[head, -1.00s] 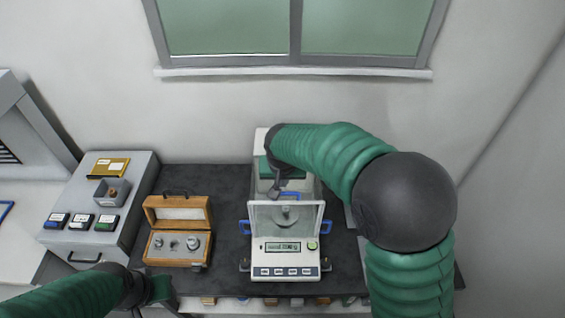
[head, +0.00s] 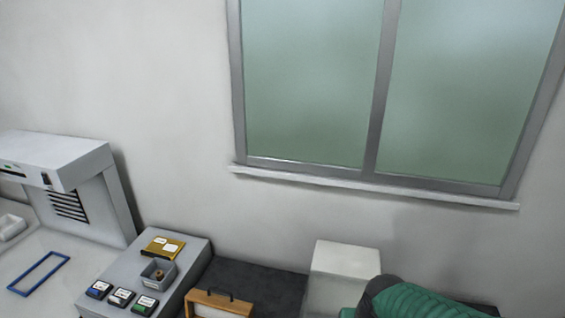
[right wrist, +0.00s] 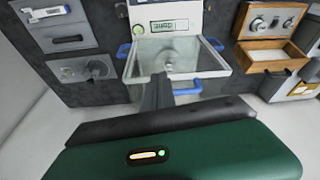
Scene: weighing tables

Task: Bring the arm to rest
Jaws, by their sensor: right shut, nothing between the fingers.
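My right arm (head: 430,300) shows as a green sleeve at the lower right edge of the head view; its hand is below the picture there. In the right wrist view my right gripper (right wrist: 157,92) is shut and empty, its dark fingers in front of the balance (right wrist: 168,57). That balance has blue handles, a clear shield and a small display. I cannot tell whether the fingers touch it. My left gripper is in neither view.

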